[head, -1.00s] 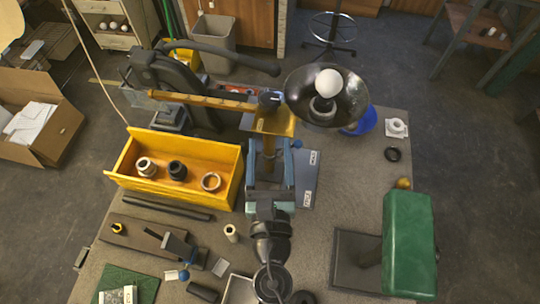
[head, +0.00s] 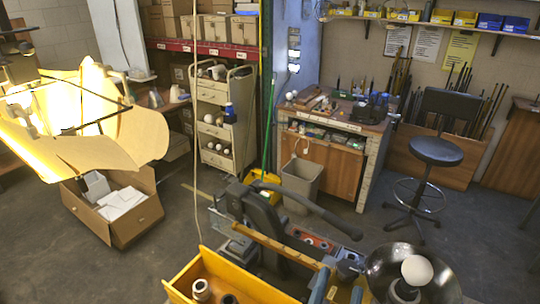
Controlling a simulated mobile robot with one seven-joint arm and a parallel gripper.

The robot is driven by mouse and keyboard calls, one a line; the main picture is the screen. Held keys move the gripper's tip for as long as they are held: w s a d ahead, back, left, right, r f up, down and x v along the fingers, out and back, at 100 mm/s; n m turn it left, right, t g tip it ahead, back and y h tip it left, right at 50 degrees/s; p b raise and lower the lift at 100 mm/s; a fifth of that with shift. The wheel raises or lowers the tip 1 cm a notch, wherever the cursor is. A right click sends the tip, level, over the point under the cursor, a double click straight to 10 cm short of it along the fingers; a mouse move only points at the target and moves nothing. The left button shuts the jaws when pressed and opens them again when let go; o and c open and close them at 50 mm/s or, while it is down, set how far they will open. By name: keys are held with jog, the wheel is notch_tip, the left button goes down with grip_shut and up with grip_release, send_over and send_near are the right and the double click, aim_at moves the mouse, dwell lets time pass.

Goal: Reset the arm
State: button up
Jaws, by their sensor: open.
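My gripper is not in view; the head view now looks up and across the room. At the bottom right, a black bowl-shaped lamp shade (head: 443,286) holds a white bulb (head: 417,270). A yellow lamp arm (head: 275,245) runs toward it from the left. A yellow open box (head: 225,264) is cut off by the bottom edge. A light-coloured fitting (head: 201,288) and a dark fitting (head: 229,299) show inside it.
A large lit lamp (head: 75,125) with pale panels hangs at left, near a cardboard box (head: 125,210). A drawer cart (head: 222,120), grey bin (head: 300,182), wooden workbench (head: 330,150) and black stool (head: 437,150) stand behind. Open floor lies between.

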jog(key=w+a+r+m+t+b, duration=0.1)
jog(key=w+a+r+m+t, duration=0.1)
jog(key=r+m, duration=0.85)
jog(key=w+a+r+m+t, duration=0.1)
jog(key=w+r+m+t, duration=0.1)
jog(key=r+m, duration=0.8)
jog(key=s+a+r+m+t+y, duration=0.1)
jog(key=s+a+r+t+y, duration=0.1)
jog(key=r, duration=0.5)
jog(key=s+a+r+m+t+y, duration=0.2)
jog(key=s+a+r+y, duration=0.1)
jog(key=r, duration=0.4)
jog(key=s+a+r+m+t+y, duration=0.1)
jog(key=s+a+r+m+y, duration=0.1)
jog(key=r, duration=0.5)
jog(key=shift+s+a+r+t+y+b, duration=0.3)
jog(key=shift+s+a+t+y+b, duration=0.15)
jog(key=shift+a, duration=0.35)
jog(key=shift+s, duration=0.1)
jog(key=shift+c, duration=1.4)
